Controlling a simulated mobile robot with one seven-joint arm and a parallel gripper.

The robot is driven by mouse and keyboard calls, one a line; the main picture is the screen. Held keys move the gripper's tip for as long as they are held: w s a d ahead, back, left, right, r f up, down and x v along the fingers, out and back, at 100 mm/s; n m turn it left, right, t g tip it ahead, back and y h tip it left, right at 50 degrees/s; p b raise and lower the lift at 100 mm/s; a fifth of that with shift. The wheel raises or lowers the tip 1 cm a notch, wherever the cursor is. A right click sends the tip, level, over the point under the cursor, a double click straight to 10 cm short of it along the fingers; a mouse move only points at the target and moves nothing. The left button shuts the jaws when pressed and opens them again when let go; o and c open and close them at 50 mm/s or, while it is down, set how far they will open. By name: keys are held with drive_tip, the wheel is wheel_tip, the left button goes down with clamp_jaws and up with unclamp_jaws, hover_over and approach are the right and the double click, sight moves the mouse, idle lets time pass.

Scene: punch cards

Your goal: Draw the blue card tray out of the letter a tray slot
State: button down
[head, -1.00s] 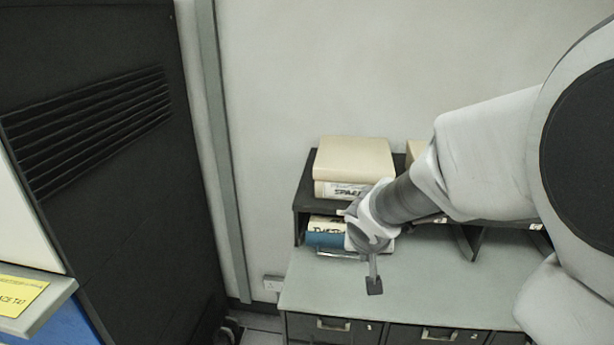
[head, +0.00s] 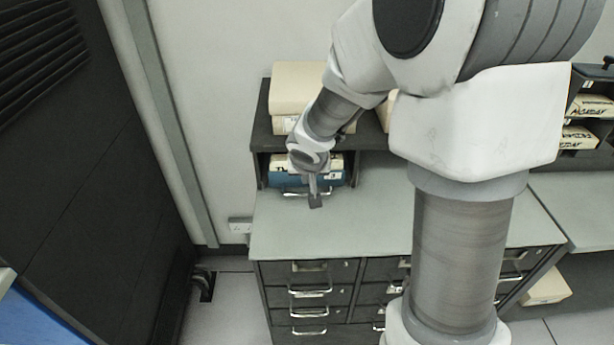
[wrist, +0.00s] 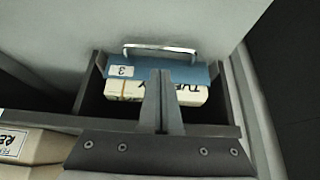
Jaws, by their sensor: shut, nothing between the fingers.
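The blue card tray (head: 283,180) sits in a dark slot at the left end of the desk shelf (head: 262,131). It holds a pale card block with dark lettering (wrist: 190,93). Its front, with a metal handle (wrist: 158,48) and a small white label, shows in the wrist view (wrist: 192,73). My gripper (head: 316,202) is shut and empty, in front of and above the tray in the head view. In the wrist view its fingers (wrist: 161,76) overlap the tray front and hide part of the card block. I cannot tell whether they touch. No slot letter is readable.
Pale boxes (head: 297,88) stand on top of the shelf. The grey desktop (head: 290,232) in front of the slot is clear, with drawers (head: 309,268) below. A tall dark cabinet (head: 85,170) stands to the left. More card trays (head: 590,106) are at the far right.

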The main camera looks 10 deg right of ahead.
sight(310, 253)
drive_tip(key=shift+b+x, duration=2.35)
drive_tip(key=shift+x, duration=1.8)
drive_tip(key=shift+s, duration=0.15)
drive_tip(key=shift+s+a+f+b, duration=0.1)
drive_tip(key=shift+s+a+b, duration=0.15)
drive_tip(key=shift+s+b, duration=0.75)
drive_tip(key=shift+s+a+b, duration=0.25)
drive_tip(key=shift+s+b, duration=0.05)
drive_tip(key=shift+s, duration=1.3)
drive_tip(key=shift+s+a+f+b, duration=0.1)
drive_tip(key=shift+s+a+b, duration=0.15)
drive_tip(key=shift+s+b, duration=0.75)
drive_tip(key=shift+s+a+r+b, duration=0.1)
drive_tip(key=shift+s+a+b, duration=0.2)
drive_tip(key=shift+s, duration=1.25)
drive_tip(key=shift+s+a+f+b, duration=0.1)
drive_tip(key=shift+s+a+b, duration=0.2)
drive_tip(key=shift+s, duration=1.25)
drive_tip(key=shift+s+a+r+b, duration=0.1)
drive_tip(key=shift+s+a+b, duration=0.15)
drive_tip(key=shift+s, duration=1.3)
drive_tip(key=shift+s+a+b, duration=0.25)
drive_tip(key=shift+s+b, duration=1.05)
drive_tip(key=shift+b, duration=0.45)
drive_tip(key=shift+s+a+r, duration=0.1)
drive_tip(key=shift+s, duration=0.25)
drive_tip(key=shift+w+b, duration=0.35)
drive_tip(key=shift+w, duration=0.2)
drive_tip(key=shift+r, duration=0.1)
